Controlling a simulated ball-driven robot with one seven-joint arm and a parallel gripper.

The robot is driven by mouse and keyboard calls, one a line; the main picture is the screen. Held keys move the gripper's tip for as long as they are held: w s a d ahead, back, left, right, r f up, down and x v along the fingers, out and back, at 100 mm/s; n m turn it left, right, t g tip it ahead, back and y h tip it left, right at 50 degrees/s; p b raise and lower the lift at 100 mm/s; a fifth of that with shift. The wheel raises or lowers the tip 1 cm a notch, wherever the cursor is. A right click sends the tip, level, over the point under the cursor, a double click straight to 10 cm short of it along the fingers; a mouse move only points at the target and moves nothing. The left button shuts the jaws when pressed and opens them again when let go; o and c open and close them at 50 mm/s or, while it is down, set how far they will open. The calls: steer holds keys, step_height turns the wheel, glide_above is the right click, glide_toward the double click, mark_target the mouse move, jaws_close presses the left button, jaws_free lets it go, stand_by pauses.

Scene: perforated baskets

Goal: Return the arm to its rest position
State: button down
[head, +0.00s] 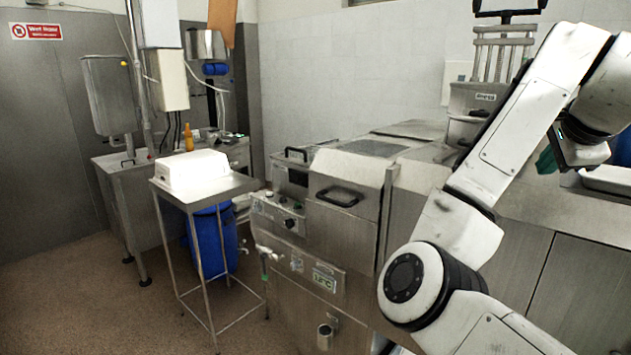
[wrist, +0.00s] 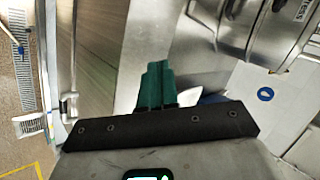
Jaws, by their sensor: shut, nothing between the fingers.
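My arm (head: 510,130) stands raised and bent at the right of the head view, its elbow high near the top edge. My gripper (head: 547,160) hangs at the far right, its green fingers partly hidden behind the arm link. In the wrist view its green fingers (wrist: 158,84) are together, with nothing between them. The gripper is held up in front of the steel counter and touches nothing that I can see.
A steel machine with a lid (head: 345,190) stands in the middle. A small steel table (head: 225,188) bears a white box (head: 192,168), and a blue barrel (head: 212,240) stands behind its legs. A white tray (head: 606,180) lies at the far right. Floor is clear at lower left.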

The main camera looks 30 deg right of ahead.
steer(key=a+f+n+g, duration=0.1)
steer(key=a+f+n, duration=0.3)
steer(key=f, duration=0.6)
steer(key=a+f+n+y, duration=0.1)
steer(key=a+f+n, duration=0.35)
steer(key=f, duration=0.55)
steer(key=a+f+n+g, duration=0.1)
steer(key=a+f+n, duration=0.35)
steer(key=f, duration=0.65)
steer(key=s+a+f+n+g+y, duration=0.3)
steer(key=s+a+f+n, duration=0.8)
steer(key=s+a+f, duration=0.8)
step_height(320, 180, down, 3)
steer(key=shift+s+a+r+y+b, duration=0.1)
steer(key=shift+s+a+y+b, duration=0.25)
steer(key=shift+s+y, duration=0.75)
steer(key=c, duration=1.8)
jaws_free()
steer(key=shift+w+d, duration=0.1)
steer(key=shift+w, duration=0.05)
